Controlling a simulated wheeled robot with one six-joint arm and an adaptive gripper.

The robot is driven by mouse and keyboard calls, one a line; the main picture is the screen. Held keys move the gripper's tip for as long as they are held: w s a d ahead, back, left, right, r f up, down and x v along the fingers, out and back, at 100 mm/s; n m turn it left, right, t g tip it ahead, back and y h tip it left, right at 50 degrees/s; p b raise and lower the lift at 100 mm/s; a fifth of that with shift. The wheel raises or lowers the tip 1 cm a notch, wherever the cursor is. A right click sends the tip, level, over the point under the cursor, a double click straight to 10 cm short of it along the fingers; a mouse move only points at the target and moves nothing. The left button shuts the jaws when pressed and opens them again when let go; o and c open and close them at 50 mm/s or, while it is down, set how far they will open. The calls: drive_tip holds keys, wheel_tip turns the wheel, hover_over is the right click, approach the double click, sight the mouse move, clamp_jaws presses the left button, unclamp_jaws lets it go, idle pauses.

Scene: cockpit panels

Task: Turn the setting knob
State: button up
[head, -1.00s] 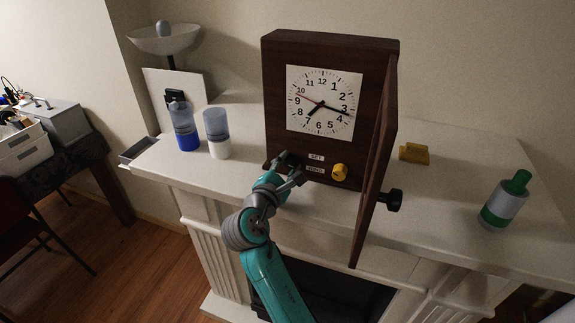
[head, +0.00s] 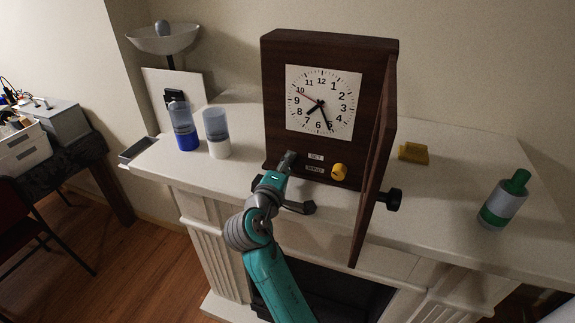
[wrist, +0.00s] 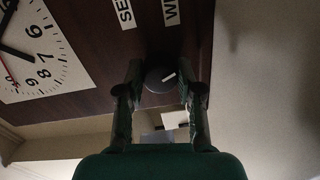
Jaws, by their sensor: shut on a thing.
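The setting knob (wrist: 158,79) is a dark round knob with a white pointer mark, low on the front of the brown wooden clock (head: 281,95). My gripper (wrist: 158,88) has one finger on each side of it and is shut on it. In the head view my gripper (head: 288,162) covers the knob, left of the SET label (head: 316,157). The clock face (head: 322,101) shows its long hand near 5 and its short hand between 7 and 8.
A yellow knob (head: 339,172) sits right of the labels. The clock's door (head: 377,165) stands open to the right, with a black knob (head: 390,199).

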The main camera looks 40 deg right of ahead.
drive_tip(key=shift+f+m, duration=0.1)
drive_tip(key=shift+m, duration=1.4)
drive_tip(key=o, duration=1.2)
drive_tip(key=shift+c, duration=0.2)
drive_tip(key=shift+s+a, duration=0.1)
drive_tip(key=v, duration=1.1)
drive_tip(key=shift+s+a, duration=0.25)
drive_tip(key=shift+a, duration=0.05)
